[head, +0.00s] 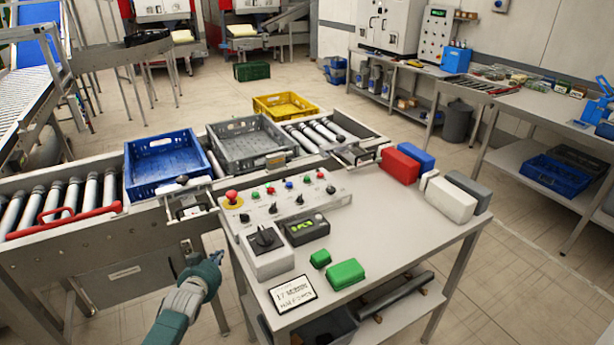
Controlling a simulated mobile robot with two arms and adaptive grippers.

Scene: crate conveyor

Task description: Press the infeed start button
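A light grey control panel (285,207) lies along the back left edge of the grey table. It carries a red emergency mushroom knob (232,196) on a yellow base, a row of small green, red and blue buttons, and black switches in front of them. A green button (255,195) sits just right of the mushroom knob. The labels are too small to read, so I cannot tell which button is infeed start. My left gripper (216,257) is beside the table's left edge, in front of the panel and apart from it. Its finger opening is unclear. My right gripper is out of view.
A black-knobbed switch box (267,252) and a dark display unit (304,229) stand in front of the panel. Green blocks (345,274) and a sign (292,293) are nearer. Blue (163,166) and grey (249,144) crates sit on the roller conveyor behind.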

